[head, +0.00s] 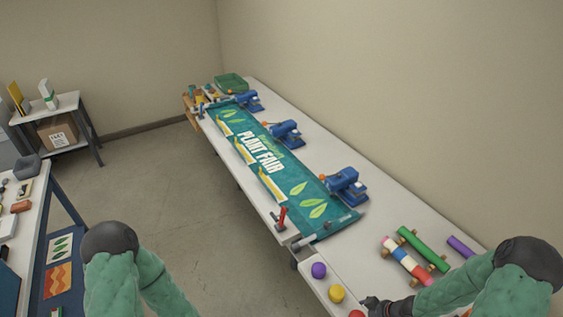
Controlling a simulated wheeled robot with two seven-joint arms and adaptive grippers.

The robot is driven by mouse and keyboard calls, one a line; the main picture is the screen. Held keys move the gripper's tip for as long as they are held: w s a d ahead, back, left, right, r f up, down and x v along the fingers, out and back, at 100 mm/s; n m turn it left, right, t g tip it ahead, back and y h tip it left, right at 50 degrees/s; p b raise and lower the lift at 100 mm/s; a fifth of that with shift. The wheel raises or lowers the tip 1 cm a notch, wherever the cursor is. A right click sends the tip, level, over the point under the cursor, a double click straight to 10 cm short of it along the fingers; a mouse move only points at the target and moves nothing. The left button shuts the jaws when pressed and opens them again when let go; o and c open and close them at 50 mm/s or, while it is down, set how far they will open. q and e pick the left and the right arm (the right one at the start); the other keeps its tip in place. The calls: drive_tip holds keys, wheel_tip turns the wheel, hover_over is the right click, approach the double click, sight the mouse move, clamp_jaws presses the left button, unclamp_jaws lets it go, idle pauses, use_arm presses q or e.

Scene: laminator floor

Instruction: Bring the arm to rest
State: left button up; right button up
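My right arm (470,287) comes in from the lower right, bent at a dark elbow. Its dark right gripper (371,302) is at the bottom edge, over or beside the near end of the long white table (397,222). Its fingers are too small and cut off to tell if they are open. A yellow knob (336,293) and a red knob (356,314) are close to it in the picture. My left arm (122,280) is bent at the lower left over the floor. Its gripper is out of view.
A teal Plant Fair banner (262,160) lies along the table beside several blue presses (346,186). Coloured rolls (423,249) lie at the near right. A side table (38,215) with small items stands left. The floor (180,190) between is clear.

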drive_tip(key=s+a+f+m+g+b, duration=0.1)
drive_tip(key=s+a+f+m+b, duration=0.2)
drive_tip(key=a+f+b, duration=0.5)
drive_tip(key=s+a+f+m+g+b, duration=0.2)
drive_tip(key=s+a+f+b, duration=0.4)
drive_tip(key=a+f+b, duration=0.3)
wheel_tip(320, 180, down, 5)
drive_tip(key=shift+s+a+r+m+b, duration=0.1)
drive_tip(key=shift+s+a+m+b, duration=0.25)
drive_tip(key=shift+a, duration=0.7)
drive_tip(key=shift+w, duration=0.15)
